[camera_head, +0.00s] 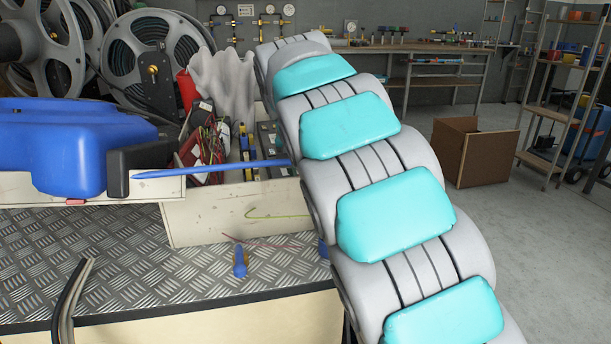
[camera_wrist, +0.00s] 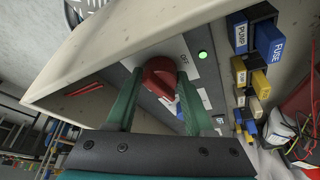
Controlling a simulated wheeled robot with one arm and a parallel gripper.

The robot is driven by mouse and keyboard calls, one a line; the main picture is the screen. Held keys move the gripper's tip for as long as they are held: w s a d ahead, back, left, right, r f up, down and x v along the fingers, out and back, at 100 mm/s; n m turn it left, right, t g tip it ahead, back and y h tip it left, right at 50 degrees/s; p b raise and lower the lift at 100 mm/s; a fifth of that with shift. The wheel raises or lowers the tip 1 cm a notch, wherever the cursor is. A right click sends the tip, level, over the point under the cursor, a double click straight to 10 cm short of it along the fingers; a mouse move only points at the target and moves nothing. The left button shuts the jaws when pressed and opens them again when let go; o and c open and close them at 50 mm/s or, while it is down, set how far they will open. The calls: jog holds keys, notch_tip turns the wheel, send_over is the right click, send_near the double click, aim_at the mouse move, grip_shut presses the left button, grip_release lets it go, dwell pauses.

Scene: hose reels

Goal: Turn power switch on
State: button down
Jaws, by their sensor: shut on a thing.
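In the wrist view, a red rotary switch knob (camera_wrist: 158,67) sits on a dark grey panel inside a cream-coloured box (camera_wrist: 95,75). My gripper (camera_wrist: 161,84) has its two green fingers on either side of the knob and is shut on it. A small lamp (camera_wrist: 203,55) beside the knob glows green. In the head view, my grey and turquoise arm reaches over the box (camera_head: 225,215); the gripper and knob are hidden there.
Blue and yellow fuse blocks (camera_wrist: 268,45) and tangled wires (camera_wrist: 302,138) lie close to the gripper's right. Hose reels (camera_head: 155,55) stand behind. A cardboard box (camera_head: 478,155) is on the floor.

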jog(key=shift+w+a+m+h, duration=0.15)
jog(key=shift+m+h, duration=0.25)
jog(key=shift+m, duration=0.8)
jog(key=shift+c, duration=1.5)
grip_release()
jog(key=shift+a, duration=0.1)
jog(key=v, duration=0.7)
jog(key=shift+r, duration=0.4)
jog(key=shift+a, duration=0.1)
